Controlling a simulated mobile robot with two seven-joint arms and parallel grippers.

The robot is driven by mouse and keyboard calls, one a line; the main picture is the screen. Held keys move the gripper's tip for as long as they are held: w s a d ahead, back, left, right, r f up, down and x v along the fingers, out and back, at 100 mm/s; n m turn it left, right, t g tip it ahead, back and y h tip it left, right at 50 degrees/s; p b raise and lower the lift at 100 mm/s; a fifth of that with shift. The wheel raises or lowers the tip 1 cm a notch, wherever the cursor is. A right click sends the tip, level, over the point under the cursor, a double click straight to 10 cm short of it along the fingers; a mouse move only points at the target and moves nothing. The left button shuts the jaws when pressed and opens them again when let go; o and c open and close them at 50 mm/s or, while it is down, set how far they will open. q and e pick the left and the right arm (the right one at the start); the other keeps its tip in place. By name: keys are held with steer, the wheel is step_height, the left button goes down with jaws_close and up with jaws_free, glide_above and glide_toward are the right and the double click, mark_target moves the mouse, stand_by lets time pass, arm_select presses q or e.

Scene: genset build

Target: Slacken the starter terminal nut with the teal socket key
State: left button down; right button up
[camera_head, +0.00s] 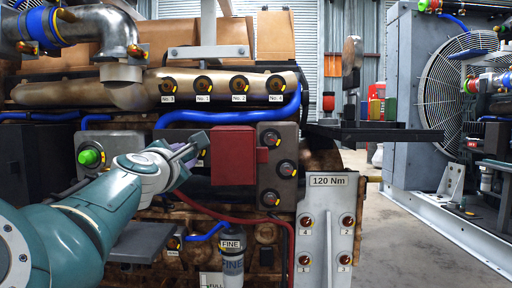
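My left arm comes in from the lower left, and its gripper (197,146) is in front of the engine, left of a red box (233,155). The dark fingers are seen at a slant, so I cannot tell whether they are open or shut. No held object can be made out. I cannot pick out the starter terminal nut. No teal socket key can be made out. My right gripper is not in view.
A plate marked 120 Nm (327,230) with several numbered bolts stands at the engine's right end. A black shelf (375,133) juts out above it. A FINE filter (232,250) hangs low. A radiator fan (458,85) stands right, with open floor between.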

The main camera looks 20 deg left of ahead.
arm_select(q)
steer(key=shift+s+d+r+p, duration=0.25)
steer(key=shift+s+r+p, duration=0.05)
steer(key=shift+s+p, duration=0.35)
steer(key=shift+p+v, duration=0.7)
steer(key=shift+v, duration=0.3)
steer(key=shift+f, duration=0.1)
